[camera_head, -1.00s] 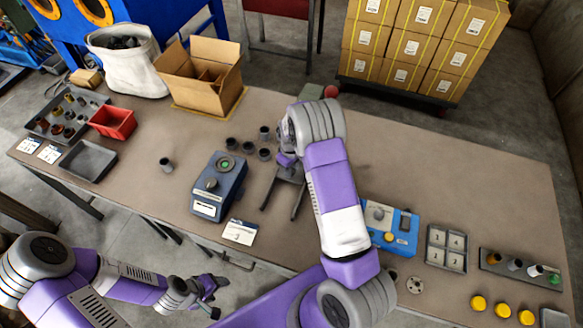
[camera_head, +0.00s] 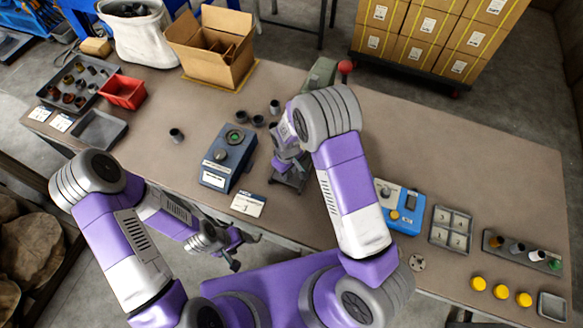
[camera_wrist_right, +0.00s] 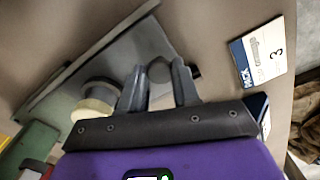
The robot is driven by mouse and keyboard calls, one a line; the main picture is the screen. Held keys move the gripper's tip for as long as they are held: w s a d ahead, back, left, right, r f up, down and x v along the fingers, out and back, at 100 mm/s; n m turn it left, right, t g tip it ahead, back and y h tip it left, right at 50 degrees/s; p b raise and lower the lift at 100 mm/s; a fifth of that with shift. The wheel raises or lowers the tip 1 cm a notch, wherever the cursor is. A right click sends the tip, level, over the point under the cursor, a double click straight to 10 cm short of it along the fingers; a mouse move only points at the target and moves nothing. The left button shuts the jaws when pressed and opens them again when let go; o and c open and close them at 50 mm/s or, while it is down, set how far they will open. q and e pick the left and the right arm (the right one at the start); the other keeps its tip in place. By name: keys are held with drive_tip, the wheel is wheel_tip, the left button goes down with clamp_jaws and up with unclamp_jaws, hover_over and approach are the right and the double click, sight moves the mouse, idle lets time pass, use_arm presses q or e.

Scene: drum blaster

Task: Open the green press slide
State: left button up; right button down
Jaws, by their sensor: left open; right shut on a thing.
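The green press (camera_head: 320,74) with a red ball knob stands at the back middle of the table, partly behind my right arm. Its green body also shows at the lower left of the right wrist view (camera_wrist_right: 32,146). A grey metal slide plate (camera_wrist_right: 152,40) extends from it toward the table's front, mostly hidden by my right wrist in the head view. My right gripper (camera_wrist_right: 160,75) is over the plate, its fingers shut on a small grey round post of the slide. A pale round part (camera_wrist_right: 93,105) sits beside the left finger. My left gripper (camera_head: 236,250) is open and empty at the front edge.
A dark blue device (camera_head: 228,157) stands left of the slide, with a white card (camera_head: 248,204) in front. Several dark cups (camera_head: 257,121) stand behind. A blue box (camera_head: 401,210) is close to my right forearm. The back right tabletop is clear.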

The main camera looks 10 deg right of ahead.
drive_tip(key=c, duration=0.8)
unclamp_jaws()
wheel_tip(320, 180, up, 8)
drive_tip(key=shift+f+p, duration=0.2)
drive_tip(key=shift+p, duration=0.15)
